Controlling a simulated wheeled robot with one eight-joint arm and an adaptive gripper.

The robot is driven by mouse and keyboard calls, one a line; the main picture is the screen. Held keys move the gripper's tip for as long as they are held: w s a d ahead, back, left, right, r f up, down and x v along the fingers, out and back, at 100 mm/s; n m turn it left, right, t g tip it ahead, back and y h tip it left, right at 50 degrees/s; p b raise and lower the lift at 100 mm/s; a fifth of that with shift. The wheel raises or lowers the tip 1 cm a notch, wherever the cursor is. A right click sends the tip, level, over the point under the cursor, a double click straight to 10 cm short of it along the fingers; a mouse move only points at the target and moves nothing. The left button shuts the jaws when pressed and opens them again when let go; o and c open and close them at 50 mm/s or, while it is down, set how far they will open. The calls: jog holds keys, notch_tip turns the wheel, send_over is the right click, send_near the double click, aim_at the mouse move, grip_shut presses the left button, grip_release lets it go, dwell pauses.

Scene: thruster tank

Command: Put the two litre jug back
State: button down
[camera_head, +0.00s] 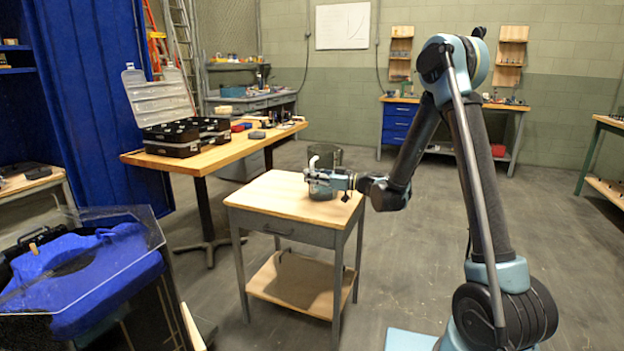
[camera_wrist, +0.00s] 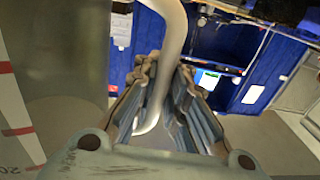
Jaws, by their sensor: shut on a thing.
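The two litre jug (camera_head: 328,158) is a grey, see-through vessel at the small wooden-topped table (camera_head: 262,194) in the head view. I cannot tell whether its base touches the top. In the wrist view the jug (camera_wrist: 62,70) fills the left side, with red scale marks at the edge. Its pale curved handle (camera_wrist: 172,30) runs down between my fingers. My gripper (camera_head: 322,180) is in front of the jug and shut on the handle; its fingers also show in the wrist view (camera_wrist: 162,90). The lower handle end is partly hidden by the fingers.
A long wooden table (camera_head: 225,150) with an open black case (camera_head: 185,135) stands behind left. A blue tank-like unit with a clear panel (camera_head: 80,265) is at the near left. A workbench (camera_head: 455,103) lines the back wall.

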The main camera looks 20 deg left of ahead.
jog(key=c, duration=1.6)
grip_release()
jog(key=s+d+r+m+h, duration=0.1)
jog(key=s+d+m+h, duration=0.15)
jog(key=d, duration=0.75)
jog(key=s+d+r+m+h, duration=0.1)
jog(key=s+d, duration=0.2)
jog(key=d, duration=0.6)
jog(key=s+d+f+m+h, duration=0.3)
jog(key=s+d, duration=0.5)
jog(key=d, duration=0.3)
jog(key=s+d+f+m+h, duration=0.4)
jog(key=s+d+m+h, duration=0.2)
jog(key=s+d, duration=0.3)
jog(key=s+d+f+m+t+h, duration=0.1)
jog(key=s+d+f+m+h, duration=0.2)
jog(key=s+d, duration=0.5)
jog(key=shift+s+d+f+m+h, duration=0.1)
jog(key=shift+d+m+h, duration=0.45)
jog(key=shift+d, duration=1.15)
jog(key=shift+s+d+f+m+h, duration=0.1)
jog(key=shift+d+m+h, duration=0.4)
jog(key=shift+d, duration=1.2)
